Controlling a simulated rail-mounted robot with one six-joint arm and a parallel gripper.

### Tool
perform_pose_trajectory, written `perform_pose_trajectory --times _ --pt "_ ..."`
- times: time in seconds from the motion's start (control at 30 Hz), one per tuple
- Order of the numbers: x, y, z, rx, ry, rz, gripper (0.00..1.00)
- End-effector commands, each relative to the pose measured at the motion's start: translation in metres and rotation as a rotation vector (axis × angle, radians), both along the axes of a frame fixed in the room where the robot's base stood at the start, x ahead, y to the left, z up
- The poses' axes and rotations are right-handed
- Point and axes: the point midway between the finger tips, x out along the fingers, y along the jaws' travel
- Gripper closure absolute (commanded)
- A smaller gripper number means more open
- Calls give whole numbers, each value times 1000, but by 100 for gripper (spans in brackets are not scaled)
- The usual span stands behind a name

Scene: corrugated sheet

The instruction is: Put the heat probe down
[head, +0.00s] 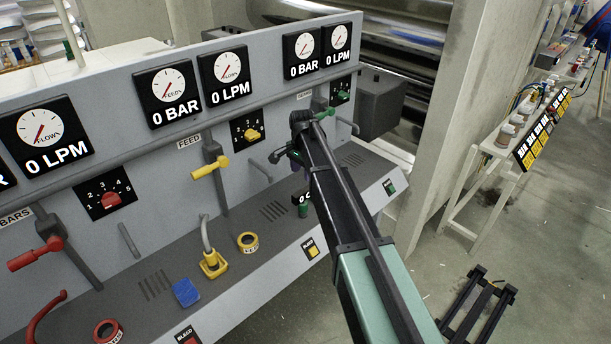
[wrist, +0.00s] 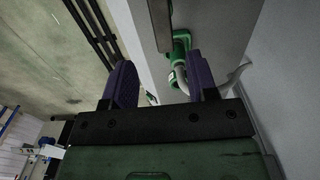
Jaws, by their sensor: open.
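My gripper (head: 287,155) is at the right part of the grey panel, in front of its wall, partly hidden by my own arm. In the wrist view my gripper (wrist: 162,78) shows two purple fingers spread apart, with nothing clearly held between them. A small black display (head: 303,198) marked "0", its other characters partly hidden, shows beside my arm; I cannot tell whether it belongs to the heat probe. No heat probe can be made out for certain. A green fitting (wrist: 180,47) with a pale hose lies beyond the right finger in the wrist view.
A yellow fitting (head: 213,262) with a hose, a yellow ring (head: 247,242) and a blue block (head: 186,292) are on the panel's ledge. Levers, including a yellow handle (head: 210,168), stick out from the wall. Open floor (head: 560,240) lies to the right.

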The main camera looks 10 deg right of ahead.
Motion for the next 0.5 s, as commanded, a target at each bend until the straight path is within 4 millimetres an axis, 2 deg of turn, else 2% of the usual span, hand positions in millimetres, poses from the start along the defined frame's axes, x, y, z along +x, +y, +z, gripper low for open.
perform_pose_trajectory --times 0.07,0.17,0.2,0.3,0.4,0.5 --pt "-41 0 -2 -1 1 87 47" --pt "-135 -1 -2 0 1 346 47" --pt "-177 -2 -2 0 1 472 47" --pt "-265 -2 -2 0 1 762 47" --pt "-313 -3 -2 0 1 952 47" --pt "-322 -3 -2 0 1 1016 47"
